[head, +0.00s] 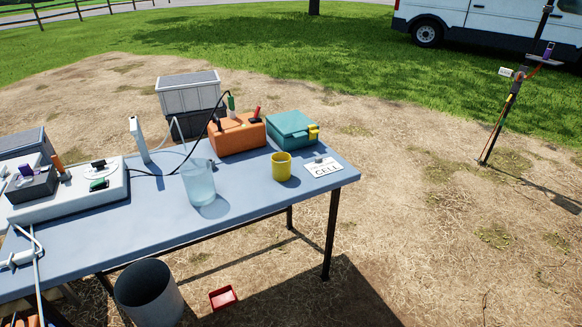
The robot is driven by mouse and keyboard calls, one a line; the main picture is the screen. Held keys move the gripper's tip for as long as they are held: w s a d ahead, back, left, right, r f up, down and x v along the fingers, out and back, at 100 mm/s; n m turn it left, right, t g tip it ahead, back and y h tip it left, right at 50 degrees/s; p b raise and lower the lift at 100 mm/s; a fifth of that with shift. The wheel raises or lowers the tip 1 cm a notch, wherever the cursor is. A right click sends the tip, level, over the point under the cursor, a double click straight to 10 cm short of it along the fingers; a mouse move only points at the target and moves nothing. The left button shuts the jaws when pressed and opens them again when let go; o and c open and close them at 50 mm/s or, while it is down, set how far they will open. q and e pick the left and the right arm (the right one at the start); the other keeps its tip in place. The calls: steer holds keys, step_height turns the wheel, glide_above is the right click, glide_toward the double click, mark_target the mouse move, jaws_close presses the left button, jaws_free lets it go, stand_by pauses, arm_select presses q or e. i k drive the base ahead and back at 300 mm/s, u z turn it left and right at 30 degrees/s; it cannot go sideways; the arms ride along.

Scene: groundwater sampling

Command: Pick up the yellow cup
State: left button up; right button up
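The yellow cup (281,169) stands upright near the right end of the blue-grey table (250,203). Its open top faces up, and it looks empty as far as I can see. Nothing touches it from above. Neither of my grippers shows in the head view.
A clear beaker (198,182) stands left of the cup. An orange box (237,135) and a teal case (291,130) stand behind it; a white card (322,167) lies to its right. A white device (70,190) fills the left. The table front near the cup is clear.

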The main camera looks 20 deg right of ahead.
mark_target(281, 167)
steer(key=z, duration=0.7)
steer(key=i, duration=0.65)
steer(key=z, duration=0.4)
steer(key=i, duration=1.05)
steer(key=u, duration=0.6)
